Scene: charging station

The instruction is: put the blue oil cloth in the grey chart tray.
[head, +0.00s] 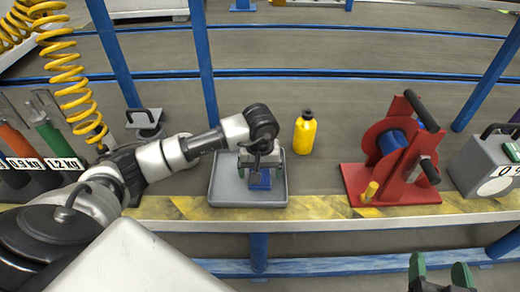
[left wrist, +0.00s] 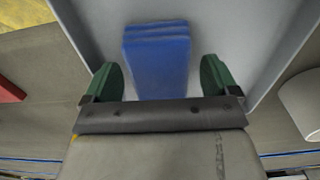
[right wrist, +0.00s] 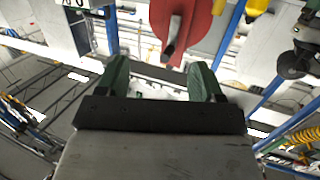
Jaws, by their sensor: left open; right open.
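The blue oil cloth (head: 260,181) lies folded in the grey chart tray (head: 221,183) on the bench. In the left wrist view the cloth (left wrist: 157,58) rests on the tray floor (left wrist: 225,30), between and beyond the open green fingers. My left gripper (head: 262,166) is over the tray, above the cloth, with its fingers apart; I cannot tell whether they touch the cloth. My right gripper (head: 438,270) is open and empty in front of the bench at the lower right; it also shows in the right wrist view (right wrist: 160,80).
A yellow bottle (head: 305,133) stands just right of the tray, behind it. A red reel stand (head: 391,160) and a grey weight block (head: 485,165) are farther right. Labelled cylinders (head: 52,140) and a yellow coiled hose (head: 68,75) are at the left. Blue posts (head: 205,60) rise behind.

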